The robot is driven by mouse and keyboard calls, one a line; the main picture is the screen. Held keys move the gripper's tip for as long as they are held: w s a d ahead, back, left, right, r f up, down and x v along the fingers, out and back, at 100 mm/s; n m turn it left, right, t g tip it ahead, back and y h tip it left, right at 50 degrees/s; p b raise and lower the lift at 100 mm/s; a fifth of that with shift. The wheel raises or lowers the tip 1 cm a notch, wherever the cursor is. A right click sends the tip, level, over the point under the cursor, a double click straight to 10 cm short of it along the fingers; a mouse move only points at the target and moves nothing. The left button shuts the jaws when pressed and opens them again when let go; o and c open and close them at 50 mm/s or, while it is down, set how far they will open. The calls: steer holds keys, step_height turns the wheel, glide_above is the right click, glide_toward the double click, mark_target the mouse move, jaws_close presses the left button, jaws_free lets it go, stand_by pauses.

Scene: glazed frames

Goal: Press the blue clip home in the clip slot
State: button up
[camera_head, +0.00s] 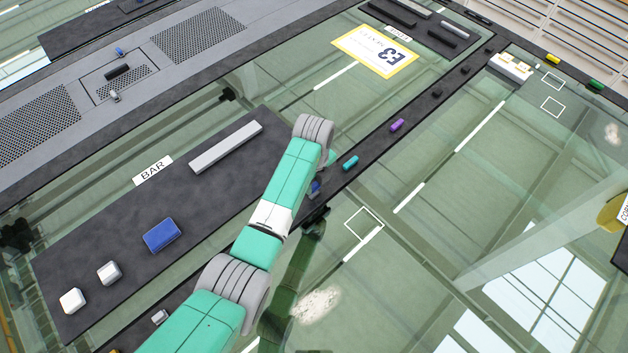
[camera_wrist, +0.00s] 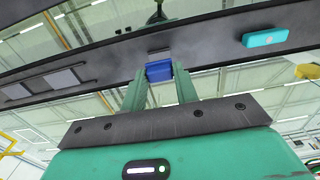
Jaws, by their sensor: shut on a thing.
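The blue clip (camera_wrist: 159,71) sits between the two green fingertips of my gripper (camera_wrist: 160,77) in the wrist view, against the dark rail (camera_wrist: 215,53). My gripper is shut on it. In the head view a small part of the blue clip (camera_head: 315,187) shows beside my arm at the rail (camera_head: 370,146); my arm hides most of the gripper there. A small grey edge shows just beyond the clip in the wrist view. The clip slot itself is covered, and I cannot tell how deep the clip sits.
A teal clip (camera_head: 350,163) and a purple clip (camera_head: 397,125) sit farther along the rail. A dark panel left of my arm carries a blue block (camera_head: 162,235), a grey bar (camera_head: 226,146) and two white blocks. The glass right of the rail is mostly clear.

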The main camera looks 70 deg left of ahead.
mark_target(314, 185)
stand_by(0.4)
steer(key=shift+f+b, duration=0.95)
steer(key=shift+f, duration=0.35)
steer(key=shift+f, duration=0.1)
steer(key=shift+f, duration=0.15)
steer(key=shift+f, duration=0.25)
stand_by(0.9)
steer(key=o, duration=1)
steer(key=shift+r, duration=0.1)
